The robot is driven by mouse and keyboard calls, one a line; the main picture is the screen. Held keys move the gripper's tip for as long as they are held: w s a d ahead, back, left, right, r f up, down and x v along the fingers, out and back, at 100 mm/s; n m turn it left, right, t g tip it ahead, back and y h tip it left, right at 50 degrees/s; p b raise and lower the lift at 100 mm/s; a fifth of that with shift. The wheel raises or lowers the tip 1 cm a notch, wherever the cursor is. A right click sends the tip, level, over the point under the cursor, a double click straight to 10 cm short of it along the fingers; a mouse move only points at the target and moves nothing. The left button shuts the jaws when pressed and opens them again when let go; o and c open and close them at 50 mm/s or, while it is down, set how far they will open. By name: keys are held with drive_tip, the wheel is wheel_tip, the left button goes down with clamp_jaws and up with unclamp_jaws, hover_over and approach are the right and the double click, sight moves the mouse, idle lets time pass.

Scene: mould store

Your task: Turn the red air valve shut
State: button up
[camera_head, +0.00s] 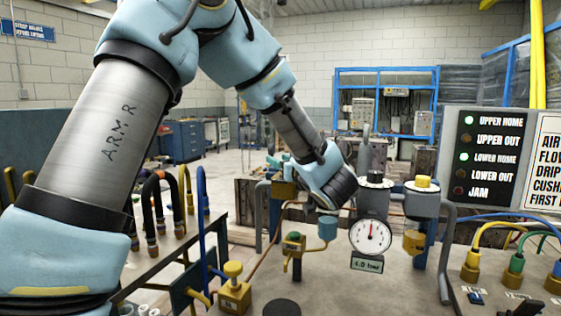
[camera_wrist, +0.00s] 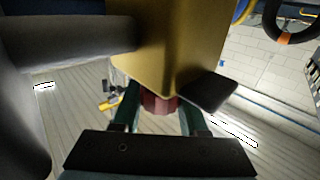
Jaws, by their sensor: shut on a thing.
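The red air valve (camera_wrist: 158,103) shows in the wrist view as a small dark red ribbed knob below a brass-coloured block (camera_wrist: 185,50). My gripper (camera_wrist: 160,112) has its two teal fingers on either side of the knob and is shut on it. The block and a dark flat lever-like piece (camera_wrist: 207,92) hide part of the knob. In the head view my wrist hangs over the pipework behind the bench, and the knob and fingertips are hidden there. A round pressure gauge (camera_head: 370,236) stands to the right of my wrist, its label reading 4.0 bar.
A sign panel (camera_head: 487,160) at right has the UPPER HOME and LOWER HOME lamps lit green. Coloured hoses and yellow fittings (camera_head: 470,265) crowd the bench's right. A yellow-knobbed block (camera_head: 234,291) stands at front left. Copper pipes and a green fitting (camera_head: 293,242) lie below my wrist.

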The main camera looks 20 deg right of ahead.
clamp_jaws()
